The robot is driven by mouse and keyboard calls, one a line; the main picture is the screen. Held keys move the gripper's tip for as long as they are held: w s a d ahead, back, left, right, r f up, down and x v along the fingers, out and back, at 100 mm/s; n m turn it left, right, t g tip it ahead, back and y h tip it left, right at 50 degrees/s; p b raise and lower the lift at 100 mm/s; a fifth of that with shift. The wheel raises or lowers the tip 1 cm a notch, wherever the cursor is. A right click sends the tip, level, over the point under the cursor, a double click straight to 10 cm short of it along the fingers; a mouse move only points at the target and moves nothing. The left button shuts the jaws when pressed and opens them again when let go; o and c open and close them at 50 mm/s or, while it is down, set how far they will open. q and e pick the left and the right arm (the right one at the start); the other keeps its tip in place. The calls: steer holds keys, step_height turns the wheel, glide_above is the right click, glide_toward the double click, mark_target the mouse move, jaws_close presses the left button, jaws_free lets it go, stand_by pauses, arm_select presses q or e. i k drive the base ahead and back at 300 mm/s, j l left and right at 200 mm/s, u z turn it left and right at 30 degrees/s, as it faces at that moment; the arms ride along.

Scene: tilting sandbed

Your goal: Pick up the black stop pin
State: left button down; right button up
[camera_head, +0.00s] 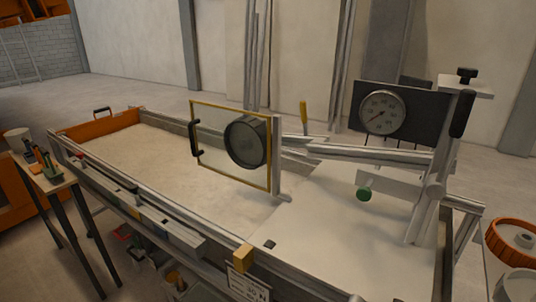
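Neither of my grippers shows in the head view. A black knob on a short stem (467,75) stands upright on the pale plate at the top of the metal post at the right. It looks like a pin, but I cannot tell surely that it is the stop pin. A black grip (461,113) sits tilted just below that plate. A small black piece (270,244) lies near the front rim of the sandbed, too small to make out. Nothing covers these three black things.
The long sandbed (140,160) fills the middle, with a yellow-framed panel (210,135) standing across it. An orange-rimmed wheel (512,243) is at the right edge. A small tool table (55,186) stands left.

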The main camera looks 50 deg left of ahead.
mark_target(133, 189)
steer(key=u, duration=2.5)
steer(key=i+j+z, duration=0.3)
steer(key=i+j, duration=0.2)
steer(key=j, duration=0.15)
steer(key=i+j+z, duration=0.35)
steer(key=j, duration=0.35)
steer(key=i+j+z, duration=0.15)
steer(key=j, duration=0.25)
steer(key=i+j+z, duration=0.15)
steer(key=i+j, duration=0.15)
steer(key=j, duration=0.15)
